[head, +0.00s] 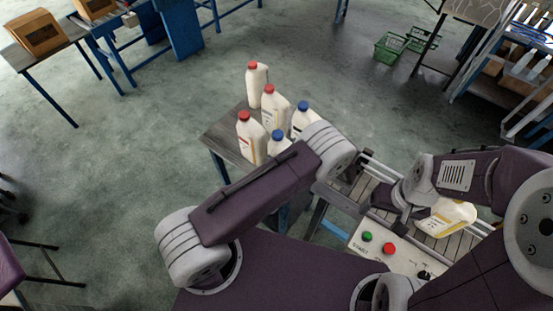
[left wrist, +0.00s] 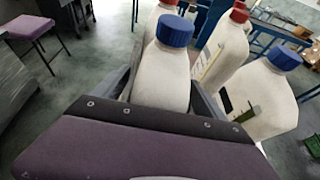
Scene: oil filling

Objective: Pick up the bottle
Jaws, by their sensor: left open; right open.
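Several white bottles stand on a small table (head: 226,140) in the head view, some red-capped (head: 250,145) and two blue-capped. My left gripper (left wrist: 165,98) is open in the left wrist view, with its fingers on either side of a blue-capped bottle (left wrist: 168,65). That bottle seems to be the front blue-capped one (head: 277,145) in the head view, partly hidden by my left arm. I cannot tell whether the fingers touch it. My left gripper is hidden in the head view. My right gripper (head: 404,198) is open beside a yellowish-labelled bottle (head: 450,217) lying on the conveyor.
Another blue-capped bottle (left wrist: 262,95) and a red-capped bottle (left wrist: 222,48) stand close to my left gripper. A control panel (head: 378,250) with green and red buttons is by the conveyor (head: 476,250). Green baskets (head: 390,47) lie on the floor. The floor left of the table is clear.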

